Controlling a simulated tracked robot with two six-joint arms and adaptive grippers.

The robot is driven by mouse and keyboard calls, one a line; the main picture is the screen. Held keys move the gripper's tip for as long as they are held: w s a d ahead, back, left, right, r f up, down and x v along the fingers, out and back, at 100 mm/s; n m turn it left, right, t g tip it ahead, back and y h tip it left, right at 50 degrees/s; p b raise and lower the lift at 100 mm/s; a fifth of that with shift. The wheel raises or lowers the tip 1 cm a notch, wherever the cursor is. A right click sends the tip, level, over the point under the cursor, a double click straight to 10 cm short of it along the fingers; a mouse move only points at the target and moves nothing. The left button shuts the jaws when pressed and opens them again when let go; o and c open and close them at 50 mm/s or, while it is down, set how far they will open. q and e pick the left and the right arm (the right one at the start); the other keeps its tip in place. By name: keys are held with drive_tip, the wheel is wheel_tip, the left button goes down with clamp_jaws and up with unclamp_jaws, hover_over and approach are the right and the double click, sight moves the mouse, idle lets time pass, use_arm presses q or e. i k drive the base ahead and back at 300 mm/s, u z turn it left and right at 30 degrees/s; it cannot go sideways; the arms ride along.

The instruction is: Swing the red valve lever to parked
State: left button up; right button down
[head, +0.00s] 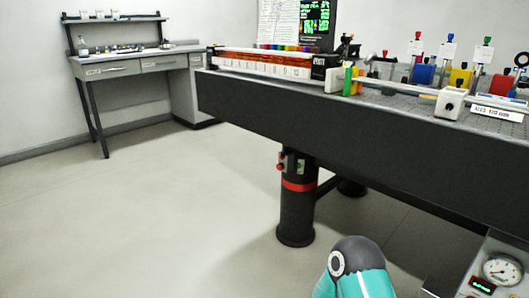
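I cannot clearly make out a red valve lever in the head view. Neither of my grippers is in view. Only a teal and dark grey link of one of my arms shows at the bottom edge, apart from the bench leg.
The dark optical bench (320,127) crosses the right side, carrying colored mounts and a white block (450,103). A panel with a round gauge (502,270) and a green display (482,286) is at bottom right. A side desk (110,69) stands back left. The left floor is clear.

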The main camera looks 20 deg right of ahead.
sight(282, 156)
drive_tip(key=z, duration=0.3)
drive_tip(key=i, duration=0.95)
drive_tip(key=z, duration=0.85)
